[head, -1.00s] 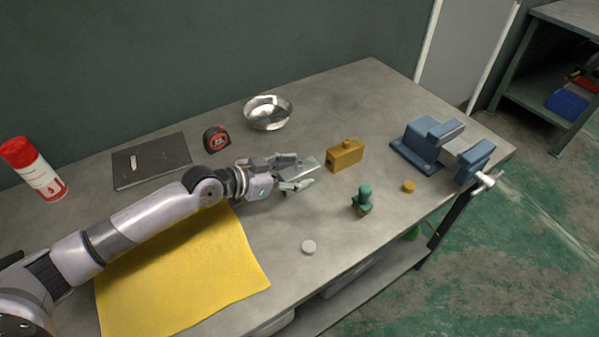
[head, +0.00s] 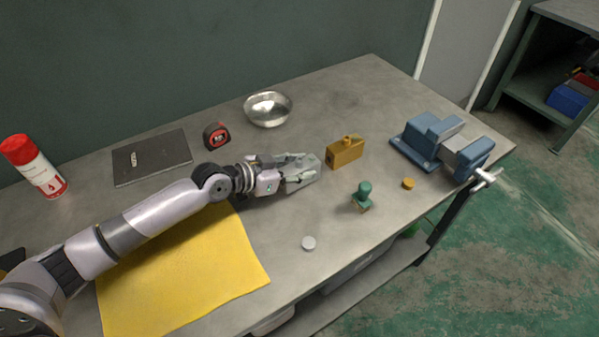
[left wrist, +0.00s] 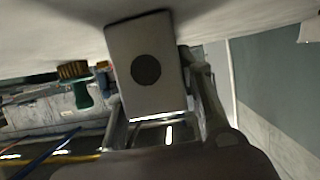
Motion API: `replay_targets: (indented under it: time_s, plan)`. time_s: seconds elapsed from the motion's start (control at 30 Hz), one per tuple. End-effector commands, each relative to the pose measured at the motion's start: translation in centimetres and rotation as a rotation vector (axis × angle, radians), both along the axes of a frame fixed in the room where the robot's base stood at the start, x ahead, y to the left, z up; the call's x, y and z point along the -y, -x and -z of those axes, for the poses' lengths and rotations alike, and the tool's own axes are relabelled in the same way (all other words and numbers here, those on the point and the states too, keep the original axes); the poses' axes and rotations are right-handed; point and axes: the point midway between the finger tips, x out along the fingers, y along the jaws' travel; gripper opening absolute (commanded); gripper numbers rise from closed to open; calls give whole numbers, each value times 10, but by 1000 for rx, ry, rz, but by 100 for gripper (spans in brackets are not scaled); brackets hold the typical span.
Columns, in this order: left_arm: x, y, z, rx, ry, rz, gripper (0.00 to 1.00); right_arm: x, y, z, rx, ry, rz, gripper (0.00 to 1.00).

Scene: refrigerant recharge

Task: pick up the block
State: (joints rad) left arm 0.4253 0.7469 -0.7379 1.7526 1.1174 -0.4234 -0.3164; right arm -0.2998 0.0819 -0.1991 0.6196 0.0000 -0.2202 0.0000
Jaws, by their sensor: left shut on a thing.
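My left gripper (head: 304,170) is over the middle of the bench, its fingers shut on a grey metal block (head: 312,161). In the left wrist view the grey block (left wrist: 165,88) shows large, with a dark round spot on its face, between the fingers. The fingers partly hide it in the head view. I cannot tell whether it touches the bench. A brass-coloured block (head: 345,153) with a knob on top stands just to the right, apart from the gripper. My right gripper is not in view.
A green-handled tool (head: 363,194), an orange disc (head: 408,184) and a pale disc (head: 308,243) lie nearby. A blue vise (head: 424,140) is at right. A metal bowl (head: 268,110), tape measure (head: 216,135), dark notebook (head: 151,160), spray can (head: 36,168) and yellow cloth (head: 185,275) surround the arm.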

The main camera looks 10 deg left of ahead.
Motion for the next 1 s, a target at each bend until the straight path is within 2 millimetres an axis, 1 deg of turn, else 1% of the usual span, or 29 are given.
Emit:
replay_targets:
  time_s: [0.03,0.27,0.77,0.87,1.0]
  plan:
    - [0,0,0,0,0,0,15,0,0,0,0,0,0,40]
    - [0,0,0,0,0,0,0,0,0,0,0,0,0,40]
    - [0,-1,-3,4,3,-1,0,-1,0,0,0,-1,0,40]
    - [0,-1,-7,5,3,-1,0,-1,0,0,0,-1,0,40]
    - [0,-1,-19,8,2,1,0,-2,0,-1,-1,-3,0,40]
